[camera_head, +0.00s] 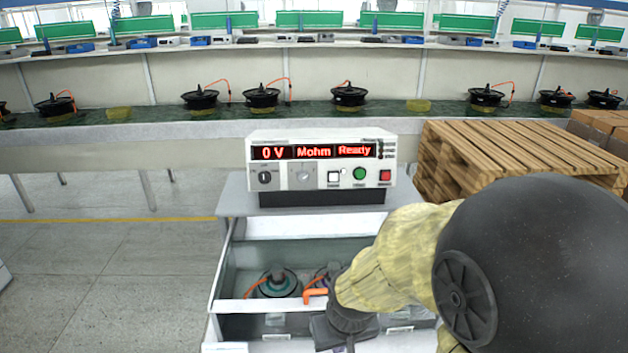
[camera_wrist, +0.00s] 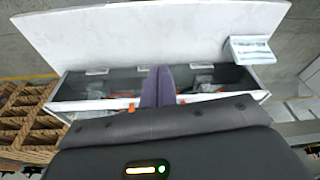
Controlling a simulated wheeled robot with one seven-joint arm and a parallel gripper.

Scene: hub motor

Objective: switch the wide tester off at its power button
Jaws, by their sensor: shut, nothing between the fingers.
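The wide tester (camera_head: 320,143) is a white box in the head view, standing on a grey stand above a bin. Its red display (camera_head: 315,152) is lit and reads "0 V", "Mohm" and "Ready". Its front has a dark knob (camera_head: 265,178), a white square button (camera_head: 333,177), a round green button (camera_head: 359,174) and a red button (camera_head: 385,176). I cannot read which is the power button. My gripper shows in the wrist view (camera_wrist: 158,88), with its two purplish fingers together and empty. In the head view it is below the tester, over the bin, apart from the buttons; its fingertips are hidden.
The open grey bin (camera_head: 228,290) below the tester holds motor parts and orange cables. A wooden pallet stack (camera_head: 500,150) stands close on the right. A long bench (camera_head: 100,130) with several black motors runs behind. The floor at left is clear.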

